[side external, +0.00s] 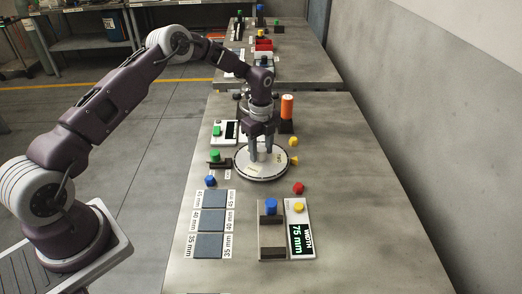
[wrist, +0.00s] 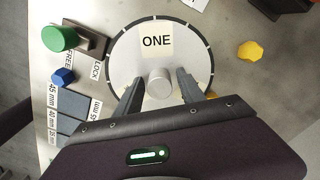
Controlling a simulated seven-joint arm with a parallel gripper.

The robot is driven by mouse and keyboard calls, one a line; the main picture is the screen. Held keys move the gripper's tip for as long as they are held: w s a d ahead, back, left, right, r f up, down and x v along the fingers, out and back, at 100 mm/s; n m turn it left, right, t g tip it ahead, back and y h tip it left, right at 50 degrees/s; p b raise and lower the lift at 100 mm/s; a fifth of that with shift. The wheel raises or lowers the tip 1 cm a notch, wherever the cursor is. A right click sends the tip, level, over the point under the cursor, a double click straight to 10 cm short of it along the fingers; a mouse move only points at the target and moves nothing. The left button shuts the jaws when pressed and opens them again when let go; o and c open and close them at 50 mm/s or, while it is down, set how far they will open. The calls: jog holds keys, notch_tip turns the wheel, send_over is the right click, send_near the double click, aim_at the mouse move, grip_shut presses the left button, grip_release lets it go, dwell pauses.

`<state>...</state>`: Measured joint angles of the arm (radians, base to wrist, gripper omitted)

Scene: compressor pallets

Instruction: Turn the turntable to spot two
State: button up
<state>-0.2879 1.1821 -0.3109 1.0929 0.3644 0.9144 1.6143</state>
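The turntable (side external: 245,172) is a round white disc with dark tick marks on its rim. In the side view my gripper (side external: 261,152) is over the disc. A green-knobbed lock (wrist: 59,38) sits left, its knob at the FREE end, away from LOCK.
A blue knob (wrist: 63,76) and grey width pads (side external: 210,220) lie nearby. A yellow piece (wrist: 249,50) and a red piece (side external: 299,188) lie to the right. An orange cylinder (side external: 287,106) stands behind. A width gauge (side external: 302,238) is in front. The table's right side is clear.

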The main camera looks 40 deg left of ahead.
aim_at(261, 149)
notch_tip(261, 149, up, 7)
dwell(0.6)
jog(key=s+d+r+n+t+y, duration=0.15)
jog(key=s+r+n, duration=0.35)
jog(key=r, duration=0.5)
jog(key=s+d+r+n+t, duration=0.1)
jog(key=s+d+r+n, duration=0.15)
jog(key=s+r, duration=0.7)
jog(key=s+d+r+n+t, duration=0.1)
jog(key=s+d+n, duration=0.1)
jog(key=s+n, duration=0.4)
jog(key=s+d+r+n+t+h, duration=0.1)
jog(key=s+n, duration=0.4)
jog(key=s, duration=1.1)
jog(key=shift+s+d+r+n+t, duration=0.35)
jog(key=shift+d+r+t, duration=0.2)
jog(key=shift+r, duration=0.15)
